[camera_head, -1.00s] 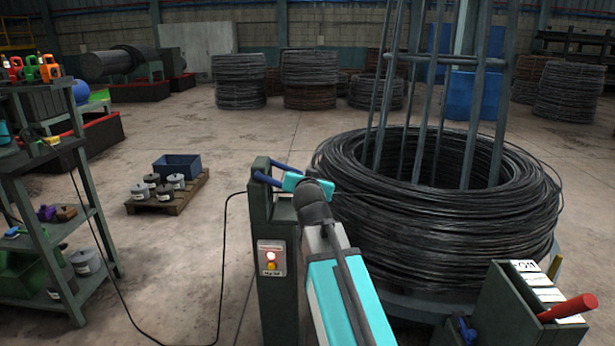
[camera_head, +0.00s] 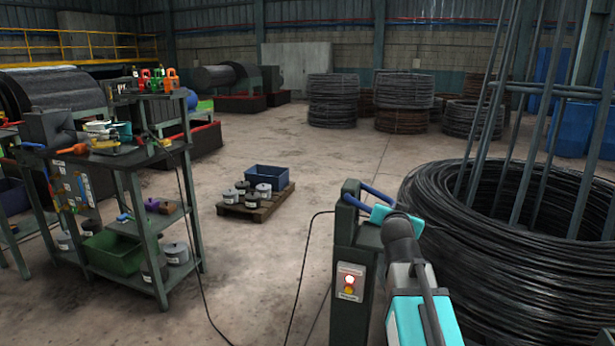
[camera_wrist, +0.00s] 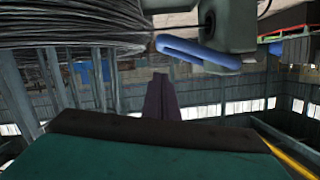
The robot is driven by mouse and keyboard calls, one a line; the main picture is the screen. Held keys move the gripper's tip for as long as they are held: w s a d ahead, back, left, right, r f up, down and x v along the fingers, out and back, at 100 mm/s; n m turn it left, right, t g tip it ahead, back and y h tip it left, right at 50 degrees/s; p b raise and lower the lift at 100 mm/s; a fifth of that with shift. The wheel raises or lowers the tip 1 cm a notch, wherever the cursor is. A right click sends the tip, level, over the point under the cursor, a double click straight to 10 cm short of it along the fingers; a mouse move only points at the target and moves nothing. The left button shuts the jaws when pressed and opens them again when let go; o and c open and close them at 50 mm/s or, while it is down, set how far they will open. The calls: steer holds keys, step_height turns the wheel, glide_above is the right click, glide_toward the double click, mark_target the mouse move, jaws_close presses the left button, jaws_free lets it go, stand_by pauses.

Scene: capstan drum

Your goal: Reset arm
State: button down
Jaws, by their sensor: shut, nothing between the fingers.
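My arm reaches forward from the lower right in the head view. Its teal end (camera_head: 381,214) is beside the top of a dark green post. In the wrist view, which appears upside down, my gripper (camera_wrist: 160,82) has its dark fingers together with nothing between them. The post (camera_head: 352,262) carries blue bars (camera_head: 378,196) at its top and a control box (camera_head: 350,281) with a lit button on its front. In the wrist view a blue bar (camera_wrist: 198,53) lies near the fingertips, apart from them as far as I can tell.
A large wire coil (camera_head: 430,215) around upright bars stands right of my arm. A shelf cart (camera_head: 128,235) with tools is at left. A pallet (camera_head: 256,206) with pots and a blue bin (camera_head: 266,178) stands between. A cable (camera_head: 302,270) crosses otherwise open floor.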

steer(key=s+a+f+n+g+y+p, duration=0.1)
steer(key=s+a+f+g+p, duration=0.3)
steer(key=f, duration=1)
steer(key=s+f+g, duration=0.2)
steer(key=s+f, duration=0.4)
steer(key=f, duration=0.9)
steer(key=s+a+f+n+g+y+p, duration=0.1)
steer(key=s+a+f+g+p, duration=0.3)
steer(key=f, duration=1)
steer(key=s+a+f+n+g+y, duration=0.1)
steer(key=s+f+g, duration=0.1)
steer(key=s+f, duration=0.65)
steer(key=s+f+g, duration=0.2)
steer(key=s+f, duration=0.3)
steer(key=s, duration=0.7)
steer(key=s+a+f+n+g, duration=0.1)
steer(key=s+g, duration=0.1)
steer(key=s, duration=0.6)
steer(key=s+a+f+n+g+y, duration=0.1)
steer(key=s+a+n+g, duration=0.1)
steer(key=s, duration=0.6)
steer(key=shift+s+a+g+y+p, duration=0.25)
steer(key=shift+s+g+y+p, duration=0.15)
steer(key=shift+g, duration=0.4)
